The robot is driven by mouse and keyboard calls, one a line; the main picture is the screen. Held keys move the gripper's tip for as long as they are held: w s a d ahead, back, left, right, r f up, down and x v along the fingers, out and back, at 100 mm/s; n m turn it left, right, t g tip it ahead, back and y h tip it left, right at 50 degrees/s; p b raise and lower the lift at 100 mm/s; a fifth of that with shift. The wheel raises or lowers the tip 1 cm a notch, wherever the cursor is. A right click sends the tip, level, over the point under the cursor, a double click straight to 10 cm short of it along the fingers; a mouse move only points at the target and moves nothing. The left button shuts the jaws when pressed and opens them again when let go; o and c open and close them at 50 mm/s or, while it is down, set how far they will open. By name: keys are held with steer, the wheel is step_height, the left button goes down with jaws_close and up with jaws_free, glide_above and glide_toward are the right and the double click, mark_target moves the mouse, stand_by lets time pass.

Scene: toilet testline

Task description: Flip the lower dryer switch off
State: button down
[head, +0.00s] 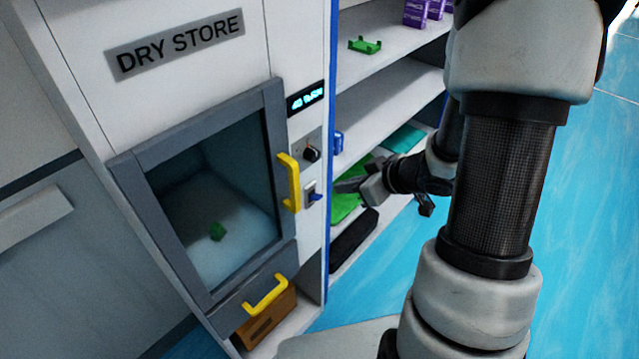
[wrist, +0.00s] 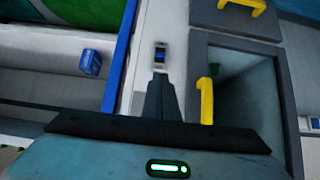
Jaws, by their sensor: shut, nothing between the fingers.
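The dry store cabinet (head: 290,225) has a small switch plate on its right front strip, beside the yellow door handle. The lower switch (head: 316,197) has a blue lever; it also shows in the wrist view (wrist: 160,56), just beyond my fingertips. Whether it is on or off I cannot tell. A black knob (head: 312,154) sits above it on a grey plate. My gripper (head: 338,187) is shut and empty, pointing left at the blue switch, close to it. In the wrist view the closed fingers (wrist: 158,82) point at the switch; contact is not clear.
The yellow door handle (head: 290,182) stands out just left of the switch, and also shows in the wrist view (wrist: 206,100). The door window shows a green piece (head: 217,231) inside. Shelves (head: 390,95) with purple boxes and green items stand right of the cabinet.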

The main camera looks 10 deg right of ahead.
mark_target(317, 197)
steer(key=b+x, duration=0.1)
steer(key=x, duration=0.9)
steer(key=shift+b, duration=0.3)
steer(key=shift+w+f+b, duration=0.15)
steer(key=shift+f+b, duration=0.05)
steer(key=shift+b, duration=0.2)
